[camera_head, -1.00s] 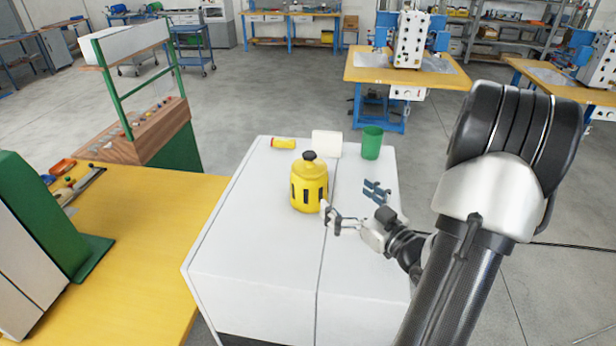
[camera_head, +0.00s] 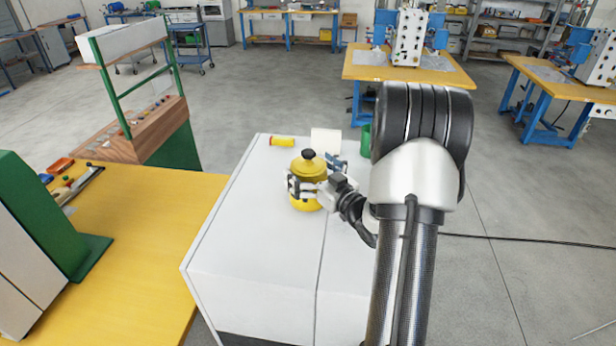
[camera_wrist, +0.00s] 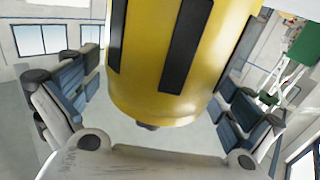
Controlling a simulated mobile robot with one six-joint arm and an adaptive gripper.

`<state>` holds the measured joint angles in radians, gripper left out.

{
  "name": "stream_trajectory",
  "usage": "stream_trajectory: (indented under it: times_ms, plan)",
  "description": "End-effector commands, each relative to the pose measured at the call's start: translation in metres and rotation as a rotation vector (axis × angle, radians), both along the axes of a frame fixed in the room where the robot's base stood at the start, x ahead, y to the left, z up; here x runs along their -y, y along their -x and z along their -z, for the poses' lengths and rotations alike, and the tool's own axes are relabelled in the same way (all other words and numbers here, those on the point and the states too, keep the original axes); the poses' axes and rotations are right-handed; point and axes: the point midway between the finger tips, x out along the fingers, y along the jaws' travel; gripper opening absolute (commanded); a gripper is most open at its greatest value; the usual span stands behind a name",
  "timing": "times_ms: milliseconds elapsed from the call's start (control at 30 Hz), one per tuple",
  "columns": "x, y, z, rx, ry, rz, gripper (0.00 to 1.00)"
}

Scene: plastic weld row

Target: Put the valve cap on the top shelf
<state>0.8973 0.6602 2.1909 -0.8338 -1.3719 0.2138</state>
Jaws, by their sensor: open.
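The valve cap (camera_head: 310,166), a yellow slotted body with a black knob on top, stands upright on the white cabinet top. My gripper (camera_head: 305,188) is at its side, open, with the fingers around its body. In the wrist view the yellow body of the valve cap (camera_wrist: 175,60), with dark slots, fills the space between the two fingers of my gripper (camera_wrist: 160,95). Light gaps show beside it; I cannot tell whether either pad touches. A green-framed rack (camera_head: 122,100) with a raised upper level stands at the left; a long white box covers most of that level.
On the white cabinet (camera_head: 250,250), a yellow cylinder with a red end (camera_head: 283,141), a white block (camera_head: 326,140) and a partly hidden green cup (camera_head: 366,140) stand behind the cap. A yellow bench (camera_head: 145,235) with small items is at the left. The cabinet's front is clear.

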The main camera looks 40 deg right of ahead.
Motion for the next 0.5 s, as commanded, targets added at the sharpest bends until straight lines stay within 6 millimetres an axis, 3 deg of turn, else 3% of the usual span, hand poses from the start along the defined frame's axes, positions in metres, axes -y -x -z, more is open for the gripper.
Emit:
stream_trajectory:
  times_ms: [233, 500]
  plan:
    - [0.0004, -0.0012, -0.0002, 0.000, 0.000, 0.001, 0.99]
    - [0.0004, -0.0010, -0.0003, 0.000, 0.000, 0.000, 0.81]
